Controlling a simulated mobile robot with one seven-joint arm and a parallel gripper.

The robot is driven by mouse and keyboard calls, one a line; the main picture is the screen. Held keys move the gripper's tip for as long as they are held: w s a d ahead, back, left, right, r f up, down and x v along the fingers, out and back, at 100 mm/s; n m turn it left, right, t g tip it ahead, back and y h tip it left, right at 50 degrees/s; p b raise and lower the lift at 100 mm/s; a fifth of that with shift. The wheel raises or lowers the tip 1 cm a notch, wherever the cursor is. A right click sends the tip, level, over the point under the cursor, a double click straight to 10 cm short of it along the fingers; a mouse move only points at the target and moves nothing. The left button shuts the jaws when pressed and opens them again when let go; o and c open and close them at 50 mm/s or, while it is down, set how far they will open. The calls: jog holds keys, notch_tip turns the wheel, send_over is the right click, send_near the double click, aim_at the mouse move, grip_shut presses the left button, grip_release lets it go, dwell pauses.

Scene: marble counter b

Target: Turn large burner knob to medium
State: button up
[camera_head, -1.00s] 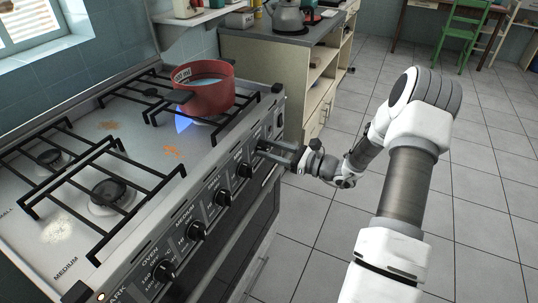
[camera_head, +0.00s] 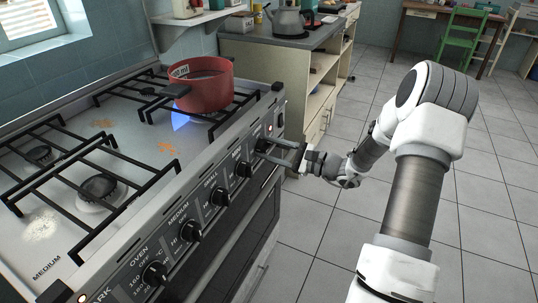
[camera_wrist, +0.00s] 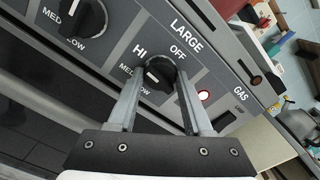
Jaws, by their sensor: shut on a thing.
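The large burner knob (camera_wrist: 161,74) is black and round, under the LARGE label on the stove's front panel in the wrist view. Its white mark sits at its lower left, roughly toward the MEDIUM side; the exact setting is hard to read. My gripper (camera_head: 270,150) reaches the panel's far end from the right in the head view. In the wrist view its two grey fingers stand on either side of this knob, shut on it. The fingers hide the knob in the head view. A blue flame (camera_head: 180,122) burns under the red pot (camera_head: 206,90).
Several other knobs, including the one next to it (camera_wrist: 75,15), line the panel. A counter with a kettle (camera_head: 288,21) stands behind the stove.

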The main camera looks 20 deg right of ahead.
jog(key=shift+a, duration=0.1)
jog(key=shift+r+n+b, duration=0.1)
jog(key=shift+n+b, duration=0.75)
jog(key=shift+n, duration=0.15)
jog(key=o, duration=1)
